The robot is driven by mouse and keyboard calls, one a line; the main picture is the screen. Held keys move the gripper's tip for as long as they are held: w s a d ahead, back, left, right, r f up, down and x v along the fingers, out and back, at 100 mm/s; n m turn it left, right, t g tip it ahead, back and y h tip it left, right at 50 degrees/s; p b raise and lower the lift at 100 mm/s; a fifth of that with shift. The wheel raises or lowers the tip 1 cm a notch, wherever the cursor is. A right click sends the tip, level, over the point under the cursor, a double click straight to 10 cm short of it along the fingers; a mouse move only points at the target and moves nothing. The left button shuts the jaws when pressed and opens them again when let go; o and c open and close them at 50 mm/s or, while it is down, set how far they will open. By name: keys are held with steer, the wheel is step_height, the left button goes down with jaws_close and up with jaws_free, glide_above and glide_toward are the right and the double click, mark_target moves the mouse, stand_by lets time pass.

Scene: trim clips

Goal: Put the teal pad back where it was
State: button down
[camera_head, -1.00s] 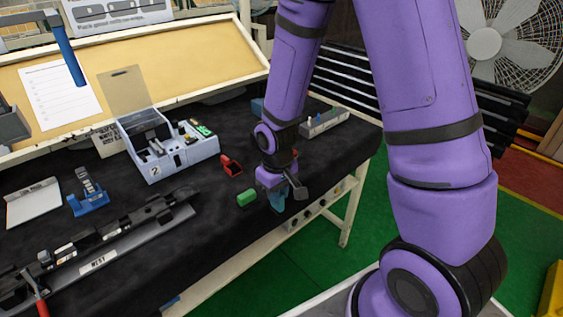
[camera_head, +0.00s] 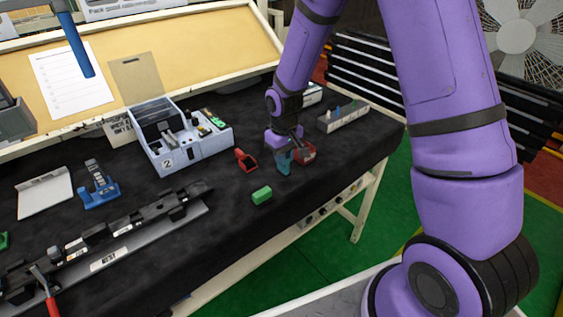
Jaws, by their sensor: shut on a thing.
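The teal pad (camera_head: 283,163) is in my gripper (camera_head: 284,153), at the right part of the black-covered bench. My gripper points down and is shut on it. The pad hangs below the jaws, and its upper part is hidden by them. I cannot tell whether its lower end touches the bench. A dark red holder (camera_head: 305,153) is just to the right of the pad, partly hidden by my gripper.
A small red frame (camera_head: 246,160) lies to the left and a green block (camera_head: 262,195) in front. A grey box marked 2 (camera_head: 190,150), a narrow grey tray (camera_head: 343,117) and a long black rail (camera_head: 110,240) stand on the bench (camera_head: 225,245).

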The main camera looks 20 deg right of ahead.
steer(key=shift+w+f, duration=0.1)
steer(key=shift+w, duration=0.75)
steer(key=shift+f, duration=1.75)
steer(key=shift+f, duration=0.15)
steer(key=c, duration=1.1)
jaws_free()
steer(key=shift+o, duration=0.2)
